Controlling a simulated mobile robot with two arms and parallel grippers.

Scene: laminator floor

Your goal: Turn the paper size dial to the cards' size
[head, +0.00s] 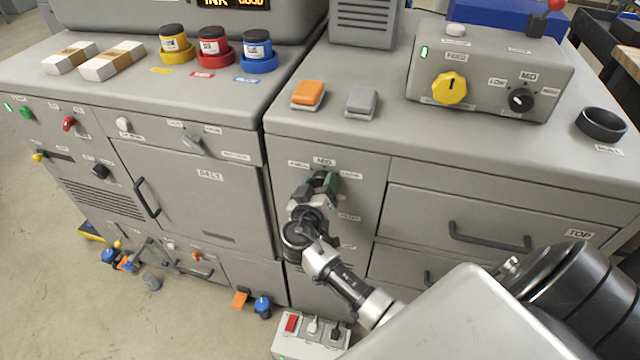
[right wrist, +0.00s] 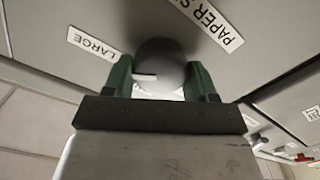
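The paper size dial (right wrist: 160,58) is a dark round knob on the grey cabinet front, with a white mark on it. In the right wrist view it sits between the green fingertips of my right gripper (right wrist: 160,72), which appear to touch it on both sides. Labels read "LARGE" (right wrist: 93,45) and "PAPER S…" (right wrist: 208,22), the rest cut off. In the head view my right gripper (head: 321,180) covers most of the dial, below a "MID" label (head: 324,161). The pointer's setting is unclear. My left gripper is not in view. No cards are clearly identifiable.
Two banded white stacks (head: 113,60) lie on the left cabinet top beside ink jars (head: 213,45). A control box with a yellow knob (head: 450,88) stands at the back right. Drawer handles (head: 490,238) project to the right. A power strip (head: 310,338) is below.

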